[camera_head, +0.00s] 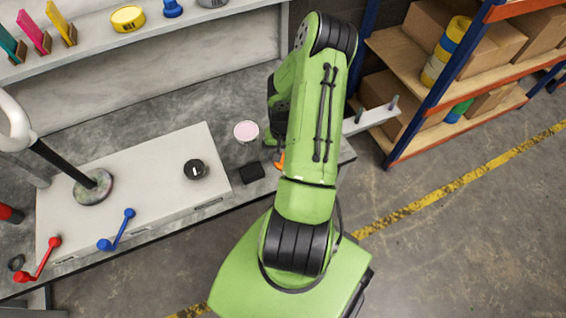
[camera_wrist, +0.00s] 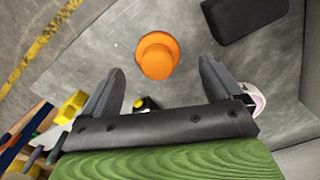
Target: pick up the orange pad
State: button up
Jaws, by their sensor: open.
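The orange pad (camera_wrist: 157,50) is round with a smaller raised round part, and it lies on the grey bench top. In the head view only an orange sliver of it (camera_head: 280,160) shows beside my arm, which hides the rest. My gripper (camera_wrist: 162,70) is open and empty. In the wrist view its two dark fingers are spread to either side of the pad's near part, with the pad mostly beyond the fingertips. I cannot tell the height of the fingers above the bench. In the head view my gripper is mostly hidden behind my arm.
A black block (camera_head: 252,173) lies close to the pad's left, and a pink-topped round tub (camera_head: 246,131) stands behind it. A white box (camera_head: 140,195) with a dark puck (camera_head: 195,169) is farther left. A shelf rack (camera_head: 420,90) with cartons stands at right.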

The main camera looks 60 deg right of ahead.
notch_tip(320, 180, down, 4)
jog(key=shift+s+f+b, duration=0.1)
jog(key=shift+s+b, duration=0.05)
jog(key=shift+b, duration=0.5)
jog(key=c, duration=1.1)
notch_tip(320, 180, up, 10)
jog(key=p, duration=0.4)
jog(key=shift+r, duration=0.2)
jog(key=shift+c, duration=0.2)
jog(key=shift+f, duration=0.1)
